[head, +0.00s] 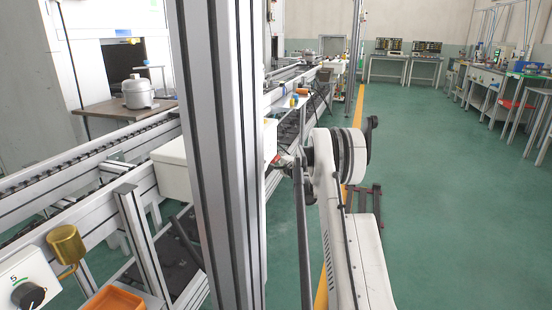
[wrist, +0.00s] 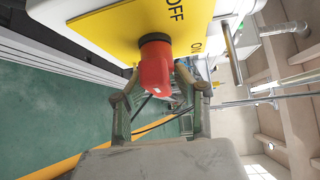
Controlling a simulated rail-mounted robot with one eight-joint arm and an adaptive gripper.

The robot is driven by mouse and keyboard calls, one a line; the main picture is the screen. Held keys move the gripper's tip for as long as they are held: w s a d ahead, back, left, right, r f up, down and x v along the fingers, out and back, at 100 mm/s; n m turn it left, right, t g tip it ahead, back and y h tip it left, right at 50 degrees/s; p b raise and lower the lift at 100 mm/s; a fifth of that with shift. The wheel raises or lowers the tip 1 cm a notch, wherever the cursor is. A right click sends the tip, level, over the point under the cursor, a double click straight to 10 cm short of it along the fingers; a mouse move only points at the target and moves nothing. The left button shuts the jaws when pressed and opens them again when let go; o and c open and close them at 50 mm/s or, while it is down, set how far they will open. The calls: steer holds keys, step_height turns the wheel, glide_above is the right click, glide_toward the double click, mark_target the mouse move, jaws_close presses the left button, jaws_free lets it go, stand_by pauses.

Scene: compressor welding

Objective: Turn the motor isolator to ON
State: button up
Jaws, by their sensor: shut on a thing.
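The motor isolator shows in the wrist view as a yellow plate (wrist: 122,28) with a red knob (wrist: 155,62). The plate carries the words OFF, near the top edge, and ON, to the right of the knob; both read sideways. My gripper (wrist: 156,82) has a finger on each side of the red knob and is shut on it. Which mark the knob points to cannot be told. In the head view my gripper (head: 283,160) is small, beside a white box partly hidden by a metal post; the knob cannot be made out there.
The metal post (head: 218,150) blocks the middle of the head view. A conveyor frame (head: 80,175) runs along the left with a silver compressor (head: 138,92) on a board. A black dial (head: 28,294) and an orange bin (head: 115,299) are at lower left. Green floor (head: 450,210) at right is clear.

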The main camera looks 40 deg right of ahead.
steer(key=m+g+y+p, duration=0.1)
steer(key=m+g+p, duration=0.1)
steer(key=shift+r+m+g+y+p, duration=0.15)
steer(key=shift+m+g+y+p, duration=0.15)
steer(key=shift+p, duration=0.1)
steer(key=m+g+y+p, duration=0.2)
steer(key=shift+g, duration=0.3)
steer(key=m+g+y+p, duration=0.2)
steer(key=shift+y, duration=0.4)
steer(key=shift+f+m+g+y, duration=0.2)
steer(key=shift+m+g+y, duration=0.3)
steer(key=shift+g, duration=0.1)
steer(key=shift+m+g+y+b, duration=0.3)
steer(key=shift+y+b, duration=0.25)
steer(key=shift+y, duration=0.15)
steer(key=o, duration=0.9)
steer(key=shift+r, duration=0.1)
steer(key=v, duration=1.2)
